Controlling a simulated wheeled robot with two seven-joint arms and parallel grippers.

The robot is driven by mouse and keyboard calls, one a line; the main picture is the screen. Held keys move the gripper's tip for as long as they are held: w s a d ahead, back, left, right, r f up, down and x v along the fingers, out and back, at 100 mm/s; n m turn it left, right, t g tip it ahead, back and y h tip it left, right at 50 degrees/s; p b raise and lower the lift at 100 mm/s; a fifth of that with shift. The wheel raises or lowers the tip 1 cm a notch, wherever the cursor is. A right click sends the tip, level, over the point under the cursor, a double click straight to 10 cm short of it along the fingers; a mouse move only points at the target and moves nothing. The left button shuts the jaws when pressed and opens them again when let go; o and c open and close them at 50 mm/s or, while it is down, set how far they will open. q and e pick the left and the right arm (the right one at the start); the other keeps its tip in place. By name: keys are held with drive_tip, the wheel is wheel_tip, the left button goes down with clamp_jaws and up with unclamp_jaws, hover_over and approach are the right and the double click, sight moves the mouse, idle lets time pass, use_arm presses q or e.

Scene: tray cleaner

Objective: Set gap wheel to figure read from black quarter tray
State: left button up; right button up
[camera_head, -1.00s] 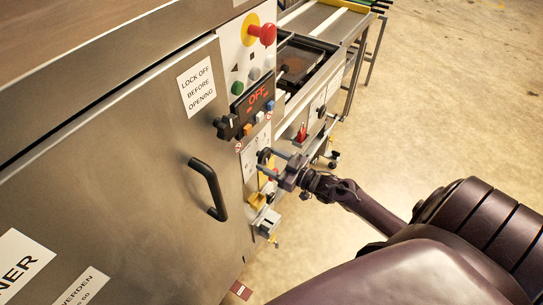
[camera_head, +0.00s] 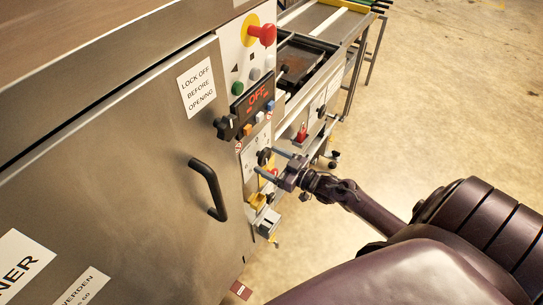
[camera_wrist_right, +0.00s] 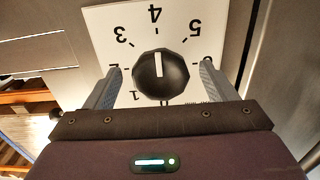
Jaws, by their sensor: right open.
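The gap wheel, a black faceted knob (camera_wrist_right: 160,82), sits on a white dial plate (camera_wrist_right: 108,25) in the right wrist view. Its white line points up towards the 4; 1, 3 and 5 also show. My right gripper (camera_wrist_right: 160,80) is open, with one finger on each side of the knob and visible space between. In the head view the knob (camera_head: 264,157) is small, at the tips of my right gripper (camera_head: 267,162). A dark tray (camera_head: 299,58) lies in the machine's open infeed; I cannot read any figure on it. My left gripper is not in view.
Above the dial is a panel with a red stop button (camera_head: 264,33), coloured buttons and a display (camera_head: 255,97) reading OFF. A steel door with a black handle (camera_head: 208,188) is to the left. Below are a yellow part (camera_head: 257,200) and a grey block (camera_head: 267,221).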

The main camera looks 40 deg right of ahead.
drive_tip(key=b+v, duration=0.1)
drive_tip(key=v, duration=0.6)
drive_tip(key=shift+s+d, duration=0.15)
drive_tip(key=shift+s, duration=0.2)
